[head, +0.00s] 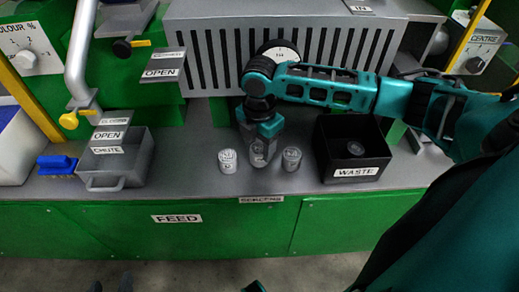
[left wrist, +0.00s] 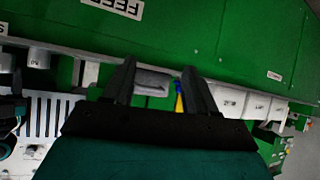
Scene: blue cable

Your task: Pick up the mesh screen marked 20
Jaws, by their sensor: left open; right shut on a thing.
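Three small grey mesh screens stand in a row near the front of the counter: a left one (head: 227,162), a middle one (head: 259,160) and a right one (head: 291,159). Their markings are too small to read surely. My right gripper (head: 262,148) points down and is shut on the middle screen, partly hiding it. I cannot tell whether that screen is lifted off the counter. My left gripper (head: 111,284) is open and empty, low in front of the green feed panel; its two fingers also show apart in the left wrist view (left wrist: 158,68).
A black waste bin (head: 353,177) stands just right of the screens. A grey chute tray (head: 103,184) with a handle and a blue brush (head: 57,165) are at the left. The slotted grey machine housing (head: 222,40) rises behind. The counter between tray and screens is clear.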

